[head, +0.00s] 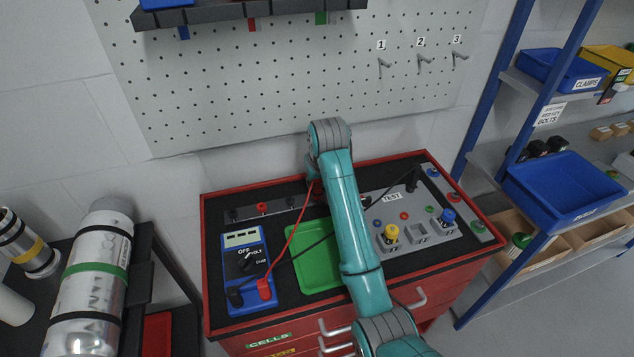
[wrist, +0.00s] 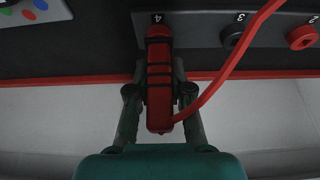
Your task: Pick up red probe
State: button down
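The red probe (wrist: 159,85) shows in the wrist view as a red body with black bands, at the strip position marked 4. Its red cable (wrist: 225,75) runs off to the upper right. My gripper (wrist: 160,72) has its fingers on both sides of the probe, close against it, and appears shut on it. Whether the probe's tip sits in the socket is hidden. In the head view my gripper is mostly hidden behind my arm at the back of the bench. The red cable (head: 291,243) runs there from the blue multimeter (head: 246,262).
A green tray (head: 314,262) lies beside the multimeter, crossed by a black cable. A TEST panel (head: 419,236) with a yellow and a blue knob is right of my arm. Pegboard (head: 270,90) stands behind; a shelf (head: 570,200) stands right, and metal cylinders (head: 95,285) stand left.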

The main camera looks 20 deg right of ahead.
notch_tip(320, 180, up, 10)
jog(key=shift+r, duration=0.1)
dwell(0.6)
